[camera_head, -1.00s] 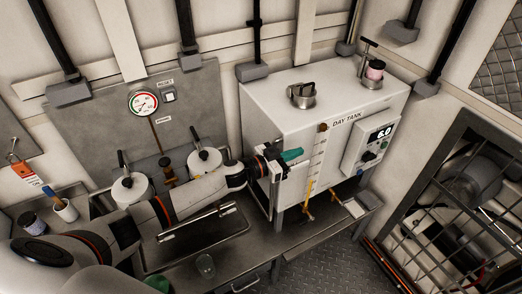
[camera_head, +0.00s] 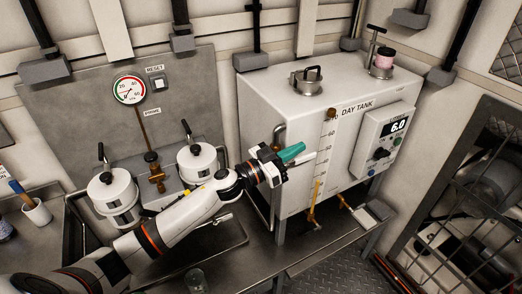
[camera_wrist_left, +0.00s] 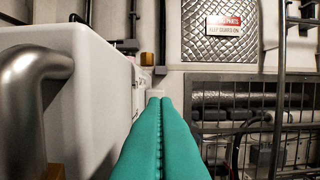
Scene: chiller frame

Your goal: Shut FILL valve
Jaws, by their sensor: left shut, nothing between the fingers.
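The white day tank (camera_head: 300,185) stands on a bench right of the middle in the head view. My left gripper (camera_head: 292,152) has teal fingers and is shut and empty, in front of the tank's left front edge, above the yellow handles. In the left wrist view its fingers (camera_wrist_left: 160,105) lie together, pointing along the white tank side (camera_wrist_left: 75,85). My right gripper is out of view.
A metal handle (camera_wrist_left: 28,95) is close at the left in the wrist view. A barred guard (camera_head: 450,210) stands at the right. The space before the tank front is open.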

